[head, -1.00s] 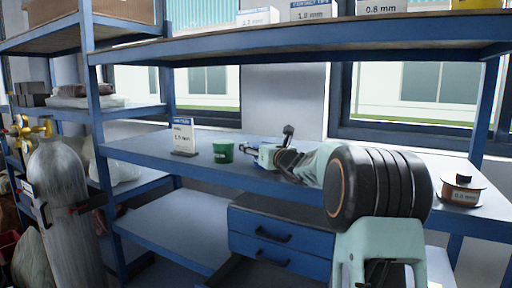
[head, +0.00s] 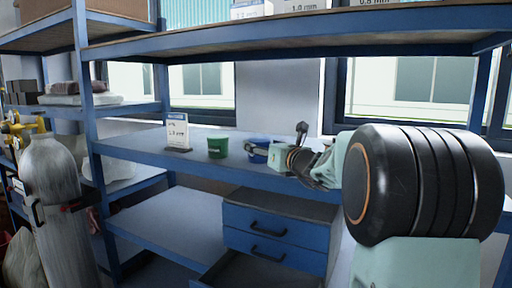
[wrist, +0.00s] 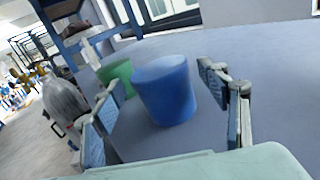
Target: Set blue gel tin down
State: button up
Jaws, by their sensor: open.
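The blue gel tin (wrist: 165,90) stands upright on the grey shelf (wrist: 255,60) in the wrist view, between the spread fingers of my gripper (wrist: 165,115). The fingers are apart from it on both sides. In the head view the blue tin (head: 258,150) sits on the middle shelf, partly hidden by my gripper (head: 252,152). A green tin (head: 217,147) stands just to its left, and it also shows in the wrist view (wrist: 116,76), partly behind the blue tin.
A white label card (head: 177,131) stands left of the green tin. The upper shelf (head: 290,45) runs above my arm. A blue drawer unit (head: 275,235) is below, with one drawer open. A gas cylinder (head: 55,200) stands at the left.

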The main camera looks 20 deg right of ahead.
jog(key=shift+s+d, duration=0.2)
jog(key=shift+s, duration=1.45)
